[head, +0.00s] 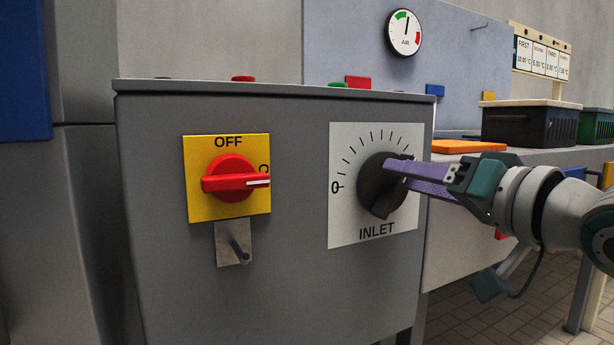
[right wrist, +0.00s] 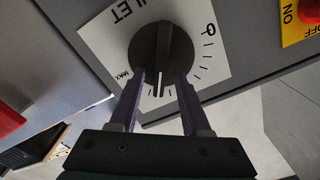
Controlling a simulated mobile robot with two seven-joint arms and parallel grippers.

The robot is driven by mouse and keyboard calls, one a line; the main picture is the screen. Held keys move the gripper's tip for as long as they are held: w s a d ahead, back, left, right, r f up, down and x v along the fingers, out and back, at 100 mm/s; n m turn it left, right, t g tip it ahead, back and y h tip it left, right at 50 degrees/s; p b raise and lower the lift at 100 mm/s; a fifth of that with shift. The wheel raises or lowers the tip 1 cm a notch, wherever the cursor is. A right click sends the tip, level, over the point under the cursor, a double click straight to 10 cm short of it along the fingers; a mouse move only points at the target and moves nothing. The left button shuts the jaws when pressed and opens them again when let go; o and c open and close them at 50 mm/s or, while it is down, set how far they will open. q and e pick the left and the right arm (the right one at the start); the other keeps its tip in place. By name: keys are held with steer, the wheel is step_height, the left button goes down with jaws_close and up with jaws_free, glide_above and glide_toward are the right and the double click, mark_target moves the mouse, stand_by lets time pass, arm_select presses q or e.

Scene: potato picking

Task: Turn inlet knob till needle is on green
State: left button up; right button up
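The black inlet knob (head: 378,188) is on a white scale plate (head: 345,215) marked INLET, on the grey cabinet front. My right gripper (head: 398,168) is at the knob's right side. In the right wrist view its two purple fingers (right wrist: 160,85) stand apart, on either side of the lower part of the knob (right wrist: 160,48). A white mark on the knob shows between them; whether both fingers press on it is unclear. The round gauge (head: 404,33) has a green arc at upper left and a red arc at right. Its needle points nearly straight up, close to the green arc's right end.
A red OFF switch (head: 232,178) on a yellow plate (head: 200,205) is left of the knob. A small metal bracket (head: 230,243) sticks out below it.

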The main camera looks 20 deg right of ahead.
jaws_close()
stand_by(0.4)
steer(key=n+p, duration=0.4)
steer(key=p, duration=0.1)
steer(key=shift+a+r+n, duration=0.1)
steer(key=shift+a+n, duration=0.2)
steer(key=shift+n, duration=0.1)
jaws_free()
steer(key=shift+s, duration=0.1)
